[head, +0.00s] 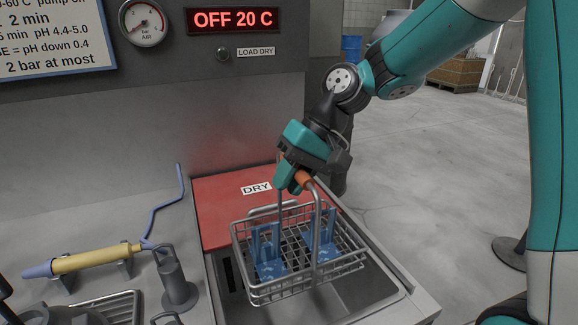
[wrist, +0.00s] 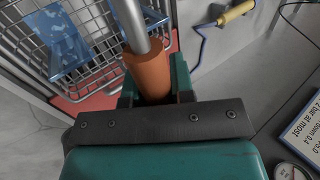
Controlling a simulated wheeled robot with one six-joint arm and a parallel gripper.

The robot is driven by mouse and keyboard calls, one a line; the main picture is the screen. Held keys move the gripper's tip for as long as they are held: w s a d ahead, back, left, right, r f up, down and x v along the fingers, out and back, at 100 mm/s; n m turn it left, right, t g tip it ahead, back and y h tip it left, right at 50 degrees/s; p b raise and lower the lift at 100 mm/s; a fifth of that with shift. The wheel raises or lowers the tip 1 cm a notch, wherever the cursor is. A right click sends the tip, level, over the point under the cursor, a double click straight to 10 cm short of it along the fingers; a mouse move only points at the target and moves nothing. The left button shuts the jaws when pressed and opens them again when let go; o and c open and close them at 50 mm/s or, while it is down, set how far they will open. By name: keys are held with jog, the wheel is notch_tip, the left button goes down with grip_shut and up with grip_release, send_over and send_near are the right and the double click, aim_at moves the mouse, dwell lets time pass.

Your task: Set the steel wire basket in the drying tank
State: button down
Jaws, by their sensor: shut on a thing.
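The steel wire basket (head: 262,293) hangs upright from its tall handle, with blue pieces inside. My gripper (head: 296,178) is shut on the orange grip of the handle, which also shows between the fingers in the wrist view (wrist: 148,78). The basket is over the drying tank (head: 386,290), whose red lid marked DRY (head: 212,205) lies at the back. The tank's grey front part shows below the basket. Whether the basket touches anything below is hard to tell. The wrist view shows the basket wires (wrist: 90,72) and a blue piece (wrist: 60,38).
A yellow-handled tool (head: 95,259) with a blue hose lies on holders at the left. A grey post (head: 175,280) stands close left of the tank. The panel behind has a display (head: 234,20) reading OFF 20 C and a gauge (head: 144,22). Open floor lies at the right.

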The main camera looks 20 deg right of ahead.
aim_at(296, 256)
notch_tip(296, 256, down, 22)
jog(key=shift+b, duration=0.5)
jog(key=shift+f, duration=0.25)
